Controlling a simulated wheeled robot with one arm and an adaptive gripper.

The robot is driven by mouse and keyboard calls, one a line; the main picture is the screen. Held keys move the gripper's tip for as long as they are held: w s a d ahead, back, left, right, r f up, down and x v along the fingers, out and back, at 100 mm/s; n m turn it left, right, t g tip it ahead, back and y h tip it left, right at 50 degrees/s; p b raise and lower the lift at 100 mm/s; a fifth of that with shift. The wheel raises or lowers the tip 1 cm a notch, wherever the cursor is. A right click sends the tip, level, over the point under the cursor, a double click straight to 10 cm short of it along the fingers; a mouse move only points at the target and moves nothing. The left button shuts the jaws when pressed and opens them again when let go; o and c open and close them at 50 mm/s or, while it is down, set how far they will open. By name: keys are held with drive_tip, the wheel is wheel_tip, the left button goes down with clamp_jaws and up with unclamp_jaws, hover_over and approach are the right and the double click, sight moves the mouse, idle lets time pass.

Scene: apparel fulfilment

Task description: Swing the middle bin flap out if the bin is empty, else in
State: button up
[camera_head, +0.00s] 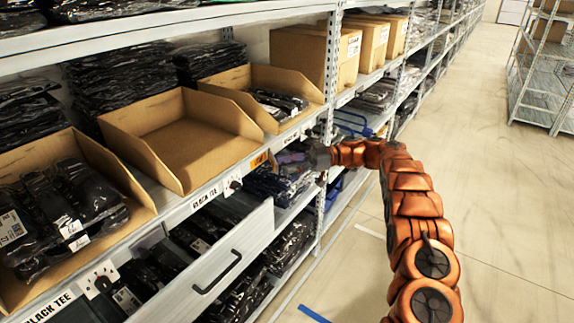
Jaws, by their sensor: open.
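The middle cardboard bin (148,117) stands on the shelf with its bare brown floor showing; it looks empty. A small orange tab (259,159) sits on the shelf edge near this bin's front right corner; I cannot tell for sure whether it is the flap. A white plate with a dark knob (233,185) is left of it, beside a "BLACK TEE" label (205,198). My gripper (284,159) is open, small in view, just right of the orange tab and in front of the shelf edge. I see no contact.
The left bin (140,197) and right bin (312,92) hold dark bagged garments. Below, a grey drawer front with a black handle (250,235) juts into the aisle. A perforated upright (332,60) stands close to my gripper. The aisle floor (500,220) is clear.

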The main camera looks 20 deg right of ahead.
drive_tip(key=shift+r, duration=0.1)
wheel_tip(320, 180, up, 10)
idle(0.5)
